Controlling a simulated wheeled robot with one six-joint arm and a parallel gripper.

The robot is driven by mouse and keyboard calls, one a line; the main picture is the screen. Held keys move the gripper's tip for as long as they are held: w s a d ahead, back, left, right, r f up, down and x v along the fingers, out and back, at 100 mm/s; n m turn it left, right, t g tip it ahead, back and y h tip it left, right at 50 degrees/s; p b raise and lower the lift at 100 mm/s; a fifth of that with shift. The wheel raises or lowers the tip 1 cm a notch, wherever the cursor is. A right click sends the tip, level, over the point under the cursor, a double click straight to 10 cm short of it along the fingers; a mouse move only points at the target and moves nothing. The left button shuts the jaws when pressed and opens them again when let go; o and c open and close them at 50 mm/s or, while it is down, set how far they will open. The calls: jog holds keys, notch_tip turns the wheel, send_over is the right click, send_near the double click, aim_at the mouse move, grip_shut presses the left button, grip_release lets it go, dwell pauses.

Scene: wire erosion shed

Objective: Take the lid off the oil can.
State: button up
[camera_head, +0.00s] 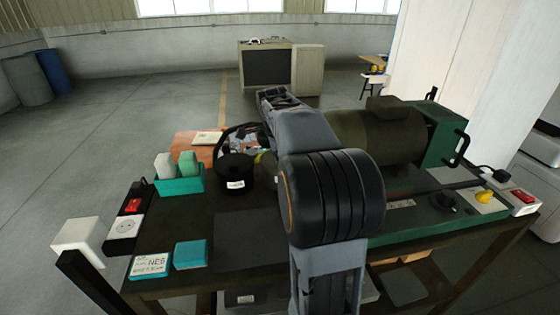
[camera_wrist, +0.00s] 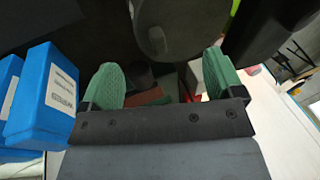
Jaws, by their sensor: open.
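A squat black round can (camera_head: 236,172) with a white label stands on the dark workbench (camera_head: 240,226), left of my arm. It looks like the oil can; its top is dark and I cannot clearly tell the lid from the body. My gripper (camera_wrist: 163,82) is open, with its two green-padded fingers wide apart and nothing held between them. In the head view my arm hides the gripper. A dark rounded thing (camera_wrist: 165,22) shows beyond the fingers in the wrist view; I cannot tell what it is.
A teal holder (camera_head: 180,186) with two blocks stands left of the can. A teal box (camera_head: 190,254) lies nearer. A large dark motor-like cylinder (camera_head: 380,132) stands right of my arm. Blue labelled boxes (camera_wrist: 45,95) are left of the fingers in the wrist view.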

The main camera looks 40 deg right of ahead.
aim_at(268, 162)
jog(key=shift+p+x, duration=0.4)
jog(key=shift+x, duration=2.4)
jog(key=shift+s, duration=0.15)
jog(key=c, duration=1.1)
jog(key=shift+o, duration=0.2)
